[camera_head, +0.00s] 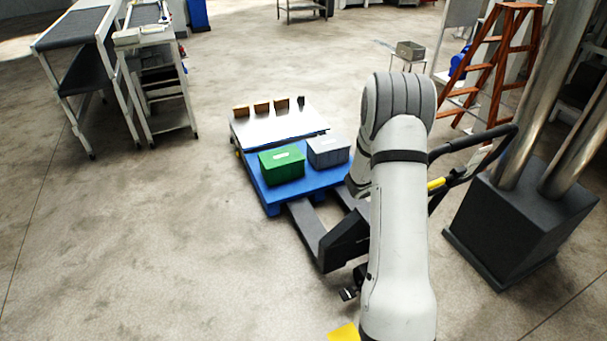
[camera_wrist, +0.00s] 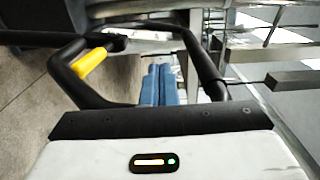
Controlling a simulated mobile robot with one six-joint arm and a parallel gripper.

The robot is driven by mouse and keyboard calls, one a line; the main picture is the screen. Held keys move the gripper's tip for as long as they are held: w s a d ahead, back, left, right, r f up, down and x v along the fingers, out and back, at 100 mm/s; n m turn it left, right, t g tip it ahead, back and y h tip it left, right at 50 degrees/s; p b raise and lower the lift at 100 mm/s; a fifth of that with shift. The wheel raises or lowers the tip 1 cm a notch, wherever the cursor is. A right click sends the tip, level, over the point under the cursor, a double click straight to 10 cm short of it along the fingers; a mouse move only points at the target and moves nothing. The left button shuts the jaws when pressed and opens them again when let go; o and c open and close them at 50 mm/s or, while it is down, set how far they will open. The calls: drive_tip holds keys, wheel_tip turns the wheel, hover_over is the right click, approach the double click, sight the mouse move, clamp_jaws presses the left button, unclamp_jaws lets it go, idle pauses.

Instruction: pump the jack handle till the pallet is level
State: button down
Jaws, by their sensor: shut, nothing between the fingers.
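The pallet jack's black looped handle (camera_head: 512,133) with a yellow part (camera_head: 437,184) leans out right of my arm in the head view. In the wrist view the black handle loop (camera_wrist: 215,75) and its yellow part (camera_wrist: 89,63) are close to my gripper. My gripper (camera_wrist: 158,68) shows as two blue fingers, shut together and empty; I cannot tell whether it touches the handle. My arm hides it in the head view. The blue pallet (camera_head: 310,183) sits on the jack's dark forks (camera_head: 307,226). I cannot tell if it is level.
A green box (camera_head: 282,165) and a grey box (camera_head: 328,151) stand on the pallet. Behind them is a pale panel (camera_head: 275,125) with several small blocks. A dark pedestal (camera_head: 515,225) with metal columns stands right, near an orange ladder (camera_head: 495,65). Floor at left is clear.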

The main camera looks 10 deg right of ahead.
drive_tip(key=w+a, duration=0.3)
drive_tip(key=w, duration=1.3)
drive_tip(key=shift+w+r, duration=0.25)
drive_tip(key=shift+r, duration=0.2)
drive_tip(key=s, duration=0.4)
drive_tip(key=s+d, duration=0.1)
drive_tip(key=shift+s, duration=0.4)
